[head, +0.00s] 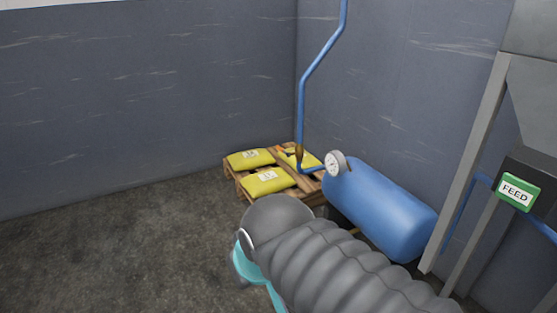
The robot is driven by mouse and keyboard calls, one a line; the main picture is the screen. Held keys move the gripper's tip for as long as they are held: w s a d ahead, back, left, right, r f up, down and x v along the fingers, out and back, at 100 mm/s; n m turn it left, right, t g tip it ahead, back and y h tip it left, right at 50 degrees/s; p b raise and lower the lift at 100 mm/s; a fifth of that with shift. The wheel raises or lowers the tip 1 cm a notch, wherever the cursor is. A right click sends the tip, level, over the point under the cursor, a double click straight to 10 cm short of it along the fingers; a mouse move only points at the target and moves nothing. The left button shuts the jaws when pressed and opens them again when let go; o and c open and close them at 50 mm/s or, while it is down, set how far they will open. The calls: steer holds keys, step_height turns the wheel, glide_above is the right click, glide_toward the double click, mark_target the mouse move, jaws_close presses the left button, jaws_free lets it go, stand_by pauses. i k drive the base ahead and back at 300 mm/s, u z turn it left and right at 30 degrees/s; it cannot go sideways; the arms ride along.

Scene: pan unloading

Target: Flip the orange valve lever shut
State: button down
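My arm, in a ribbed grey sleeve, fills the lower middle of the head view. My gripper's fingers are not visible.
A grey frame with a green FEED sign (517,192) stands at right. The floor at left is clear.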

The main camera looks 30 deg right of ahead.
mark_target(288, 154)
steer(key=u, duration=0.25)
steer(key=i, duration=1.15)
steer(key=z, duration=0.55)
